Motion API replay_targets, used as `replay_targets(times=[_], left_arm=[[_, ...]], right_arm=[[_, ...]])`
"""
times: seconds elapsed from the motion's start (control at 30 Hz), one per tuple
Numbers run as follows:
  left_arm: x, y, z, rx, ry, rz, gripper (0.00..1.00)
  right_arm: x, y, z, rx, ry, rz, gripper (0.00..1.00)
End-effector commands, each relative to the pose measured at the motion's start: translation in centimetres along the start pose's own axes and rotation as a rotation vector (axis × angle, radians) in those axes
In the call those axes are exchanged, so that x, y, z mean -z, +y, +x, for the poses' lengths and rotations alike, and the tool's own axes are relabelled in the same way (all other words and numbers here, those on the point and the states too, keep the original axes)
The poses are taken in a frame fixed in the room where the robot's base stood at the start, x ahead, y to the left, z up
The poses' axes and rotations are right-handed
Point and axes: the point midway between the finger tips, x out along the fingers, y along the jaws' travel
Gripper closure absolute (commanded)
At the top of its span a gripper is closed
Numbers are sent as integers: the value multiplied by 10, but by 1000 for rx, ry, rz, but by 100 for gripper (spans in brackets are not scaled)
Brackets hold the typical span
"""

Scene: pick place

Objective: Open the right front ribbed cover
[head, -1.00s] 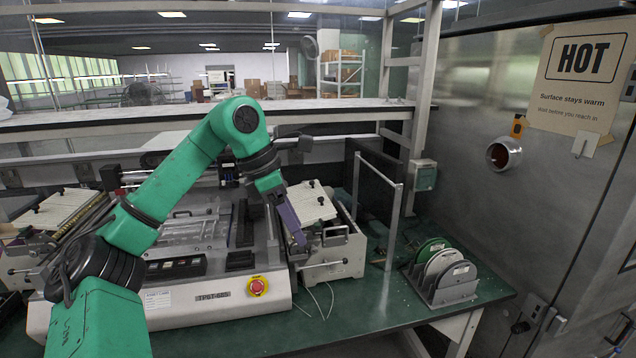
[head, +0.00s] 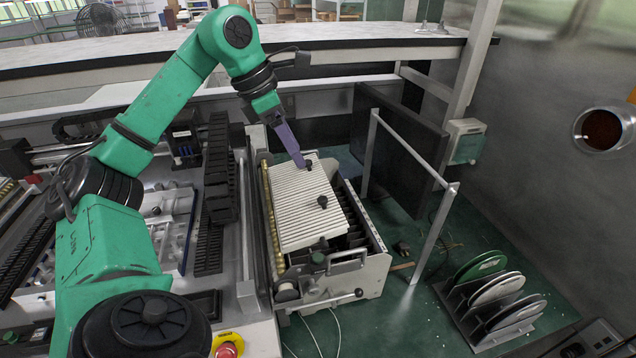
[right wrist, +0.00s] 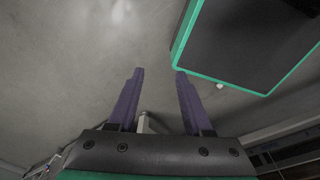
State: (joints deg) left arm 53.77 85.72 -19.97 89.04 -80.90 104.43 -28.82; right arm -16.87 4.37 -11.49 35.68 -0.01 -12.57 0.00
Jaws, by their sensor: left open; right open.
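The ribbed cover (head: 292,205) is a pale, finely ridged lid lying over the feeder box (head: 345,275) at the machine's right end. It has two black knobs, a far one (head: 308,164) and a nearer one (head: 322,202). My left gripper (head: 300,162) comes down from the upper left, its purple fingertip at the cover's far part, beside the far knob. Whether it touches the knob I cannot tell. It is open, with one finger hiding the other. My right gripper (right wrist: 160,74) is open and empty in the right wrist view, away from the cover.
A metal frame (head: 436,228) with a dark panel (head: 405,150) stands right of the feeder box. A rack of reels (head: 490,292) stands at the lower right. A red stop button (head: 228,349) is at the front edge. A dark green-edged panel (right wrist: 250,45) is near my right gripper.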

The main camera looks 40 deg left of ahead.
Motion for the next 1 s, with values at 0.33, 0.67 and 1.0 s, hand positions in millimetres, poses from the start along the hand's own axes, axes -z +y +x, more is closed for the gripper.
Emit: replay_targets(times=[0.33, 0.67, 1.0], left_arm=[[1, -1, 91, 4, 5, 0, 42], [1, 0, 131, 1, 1, 0, 42], [1, 0, 131, 1, 1, 0, 100]], right_arm=[[-17, 7, 15, -10, -26, 0, 50], [-5, 2, 13, -2, -5, 0, 50], [-5, -2, 13, 3, -5, 0, 50]])
